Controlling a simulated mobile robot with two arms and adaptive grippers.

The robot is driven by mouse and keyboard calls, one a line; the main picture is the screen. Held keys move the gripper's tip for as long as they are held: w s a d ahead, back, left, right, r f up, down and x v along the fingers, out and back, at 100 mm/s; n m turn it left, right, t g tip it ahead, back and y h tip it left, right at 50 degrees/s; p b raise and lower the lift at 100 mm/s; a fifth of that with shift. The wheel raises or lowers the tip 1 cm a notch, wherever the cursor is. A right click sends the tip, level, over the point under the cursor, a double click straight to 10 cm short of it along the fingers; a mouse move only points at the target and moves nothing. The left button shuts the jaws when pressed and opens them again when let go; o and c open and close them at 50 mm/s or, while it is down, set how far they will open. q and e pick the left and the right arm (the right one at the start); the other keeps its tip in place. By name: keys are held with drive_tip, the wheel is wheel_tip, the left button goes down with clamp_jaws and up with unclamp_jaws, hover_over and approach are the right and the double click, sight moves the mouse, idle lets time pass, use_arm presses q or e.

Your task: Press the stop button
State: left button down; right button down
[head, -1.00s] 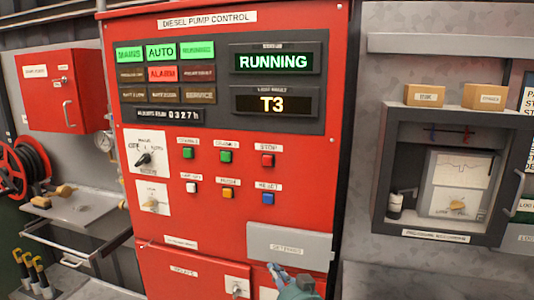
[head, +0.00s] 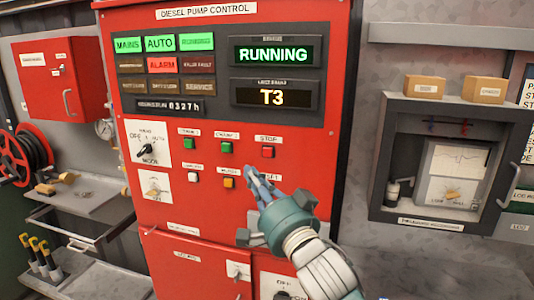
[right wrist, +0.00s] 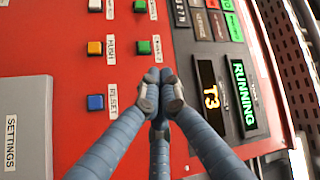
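The stop button (head: 267,152) is a small red square under a STOP label on the red diesel pump control panel (head: 230,120), at the right end of the upper button row. My right gripper (head: 252,174) has its blue fingers together, pointing up just below and left of this button; no contact shows. In the right wrist view, the fingertips (right wrist: 158,88) meet in front of the panel, and the stop button is hidden behind them. The blue reset button (right wrist: 95,102) shows left of the fingers there. My left gripper is not in view.
Green buttons (head: 226,146) and an orange button (head: 228,183) sit close by. A grey SETTINGS cover (right wrist: 25,125) projects from the panel. The display reads RUNNING (head: 275,54) and T3. A recorder cabinet (head: 385,160) stands to the right.

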sight(268, 152)
drive_tip(key=shift+w+d+b, duration=0.1)
drive_tip(key=shift+w+d, duration=0.35)
drive_tip(key=shift+w, duration=0.95)
drive_tip(key=shift+w+d+b, duration=0.1)
drive_tip(key=shift+w+d, duration=0.4)
drive_tip(key=shift+w, duration=0.9)
drive_tip(key=shift+w+d+b, duration=0.1)
drive_tip(key=shift+w+d, duration=0.35)
drive_tip(key=shift+w, duration=0.95)
drive_tip(key=shift+w, duration=0.15)
drive_tip(key=shift+w, duration=0.15)
drive_tip(key=shift+w+d, duration=0.1)
